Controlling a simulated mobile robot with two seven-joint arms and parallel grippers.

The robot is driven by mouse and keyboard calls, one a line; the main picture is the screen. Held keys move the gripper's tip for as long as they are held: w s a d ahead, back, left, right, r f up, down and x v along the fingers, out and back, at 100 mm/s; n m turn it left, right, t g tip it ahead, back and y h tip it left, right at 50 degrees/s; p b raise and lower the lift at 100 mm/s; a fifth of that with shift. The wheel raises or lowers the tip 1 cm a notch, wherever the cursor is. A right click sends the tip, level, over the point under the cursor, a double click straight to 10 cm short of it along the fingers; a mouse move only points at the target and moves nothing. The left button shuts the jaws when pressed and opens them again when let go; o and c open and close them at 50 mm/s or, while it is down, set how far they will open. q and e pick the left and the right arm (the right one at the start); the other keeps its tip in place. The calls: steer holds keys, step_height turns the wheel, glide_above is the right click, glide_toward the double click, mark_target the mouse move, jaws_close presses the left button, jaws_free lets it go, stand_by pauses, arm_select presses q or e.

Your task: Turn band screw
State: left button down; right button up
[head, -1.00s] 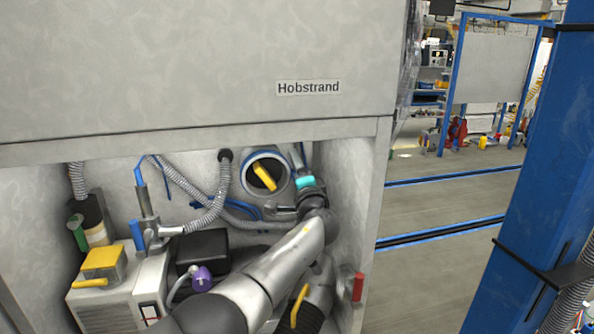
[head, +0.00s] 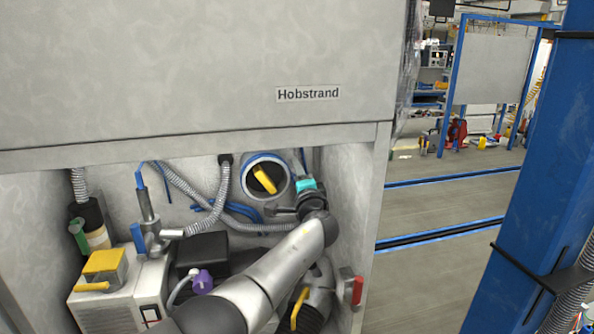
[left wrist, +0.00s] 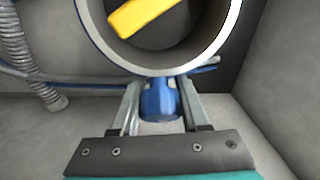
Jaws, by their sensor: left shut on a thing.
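The band screw (left wrist: 159,103) is a blue knob just below a round pipe opening (left wrist: 165,62) in the left wrist view. My left gripper (head: 283,211) is shut on it, with one finger on each side. In the head view the gripper is at the lower right of the round opening (head: 265,154), which has a blue band on its rim. A yellow handle (head: 264,179) shows inside the opening. The screw itself is hidden by my gripper in the head view. My right gripper is not in view.
I reach into a recess below a panel labelled Hobstrand (head: 308,93). Corrugated hoses (head: 223,187) hang on the left. A white box with a yellow top (head: 103,262), a black box (head: 203,249) and a purple knob (head: 203,281) stand below. A red handle (head: 356,290) is at the right edge.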

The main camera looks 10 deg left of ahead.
arm_select(q)
steer(key=m+p, duration=0.1)
steer(key=p, duration=0.1)
steer(key=m+g+p, duration=0.1)
steer(key=m, duration=0.1)
steer(key=shift+f+g+h+p, duration=0.25)
steer(key=shift+g+h+p, duration=0.05)
steer(key=shift+p, duration=0.1)
steer(key=shift+c, duration=2.1)
jaws_free()
